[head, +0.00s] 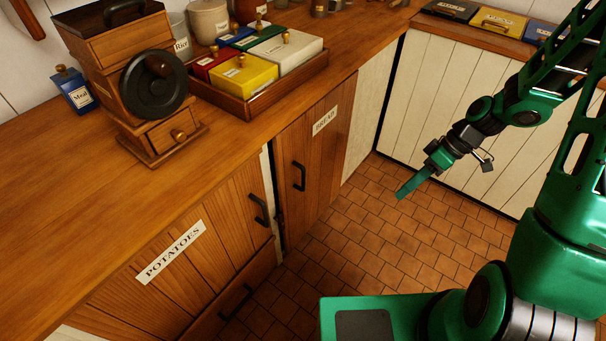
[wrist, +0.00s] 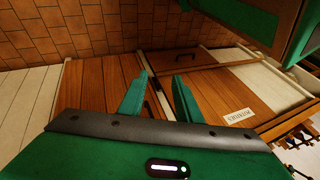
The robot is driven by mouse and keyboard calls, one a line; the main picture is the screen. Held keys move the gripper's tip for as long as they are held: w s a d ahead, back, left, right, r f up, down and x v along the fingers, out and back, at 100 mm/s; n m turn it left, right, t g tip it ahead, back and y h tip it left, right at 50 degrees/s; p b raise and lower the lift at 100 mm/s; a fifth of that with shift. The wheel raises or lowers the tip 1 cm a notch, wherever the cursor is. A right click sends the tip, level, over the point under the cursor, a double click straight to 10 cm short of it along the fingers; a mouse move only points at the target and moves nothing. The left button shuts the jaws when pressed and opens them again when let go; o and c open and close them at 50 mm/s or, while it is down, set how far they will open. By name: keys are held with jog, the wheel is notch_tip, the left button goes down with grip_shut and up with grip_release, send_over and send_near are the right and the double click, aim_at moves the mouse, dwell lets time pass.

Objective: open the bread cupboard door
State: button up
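The bread cupboard door (head: 318,170) is brown planked wood with a white BREAD label (head: 325,120) near its top. It looks shut. Its black bar handle (head: 299,176) is on the door's left side. My gripper (head: 410,186) is in front of the door, to its right in the head view, above the floor and well apart from the handle. In the wrist view, the green fingers (wrist: 160,95) are spread with nothing between them touching. The bread door (wrist: 95,85) shows beyond them, upside down, its handle partly hidden by the fingers.
Left of the bread door is the potatoes door (head: 205,235) with its own black handle (head: 258,210), above a drawer (head: 235,295). The wooden counter (head: 60,200) carries a coffee grinder (head: 150,90) and a tray (head: 262,105) of boxes. The tiled floor (head: 345,250) is clear.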

jog(key=w+a+f+n+t+y, duration=0.1)
jog(key=w+a+f+n+y, duration=0.4)
jog(key=a+f, duration=0.5)
jog(key=m+t+y, duration=0.1)
jog(key=t+y, duration=0.4)
jog(key=t, duration=0.3)
send_near(303, 173)
jog(key=shift+m, duration=0.3)
jog(key=x, duration=0.3)
jog(key=f+x, duration=0.1)
jog(key=x, duration=0.3)
jog(key=w+x, duration=0.1)
jog(key=x, duration=0.2)
jog(key=shift+d+f, duration=0.1)
jog(key=shift+f, duration=0.1)
grip_shut()
